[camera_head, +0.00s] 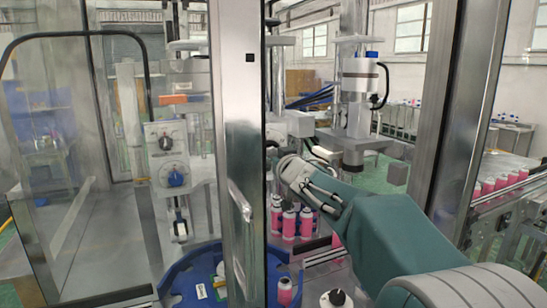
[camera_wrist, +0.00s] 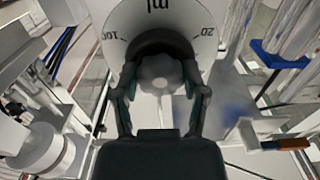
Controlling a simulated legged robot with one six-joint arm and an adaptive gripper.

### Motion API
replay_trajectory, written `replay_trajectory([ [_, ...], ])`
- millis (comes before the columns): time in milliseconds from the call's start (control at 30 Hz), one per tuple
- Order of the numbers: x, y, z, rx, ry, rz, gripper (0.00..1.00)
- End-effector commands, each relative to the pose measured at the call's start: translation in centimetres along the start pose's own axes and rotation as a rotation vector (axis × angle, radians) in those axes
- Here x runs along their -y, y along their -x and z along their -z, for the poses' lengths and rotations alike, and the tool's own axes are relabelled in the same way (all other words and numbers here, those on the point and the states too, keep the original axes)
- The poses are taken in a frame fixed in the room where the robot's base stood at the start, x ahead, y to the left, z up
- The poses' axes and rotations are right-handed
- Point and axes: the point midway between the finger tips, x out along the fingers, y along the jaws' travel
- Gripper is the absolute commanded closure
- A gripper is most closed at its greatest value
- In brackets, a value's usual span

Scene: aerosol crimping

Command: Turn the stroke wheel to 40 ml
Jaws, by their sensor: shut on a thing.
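The stroke wheel (camera_wrist: 205,45) is a white round dial at the top of the wrist view. Its upper part is cut off by the frame. It reads "ml" at the top, "20" at the right and a mark that looks like "100" at the left. My gripper (camera_wrist: 160,75) has one dark finger on each side of the pale lobed knob (camera_wrist: 158,72) in front of the dial and is shut on it. No pointer is clear. In the head view my gripper (camera_head: 312,180) reaches in past the door post, and the wheel cannot be made out surely there.
Pink cans (camera_head: 289,223) stand just below my gripper, near a blue round table (camera_head: 190,280). A metal door post (camera_head: 237,130) stands left of my arm and a frame post (camera_head: 440,130) right of it. A panel with dials (camera_head: 166,160) is further left.

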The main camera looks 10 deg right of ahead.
Motion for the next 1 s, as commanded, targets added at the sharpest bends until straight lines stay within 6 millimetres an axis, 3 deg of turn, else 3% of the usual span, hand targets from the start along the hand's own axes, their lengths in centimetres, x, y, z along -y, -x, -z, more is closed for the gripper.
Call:
replay_trajectory([
  [600, -0.10, -0.34, 0.02, -0.002, 0.562, 0.001, 0.91],
  [1000, -0.15, -0.40, -0.02, -0.001, 0.786, 0.001, 0.91],
])
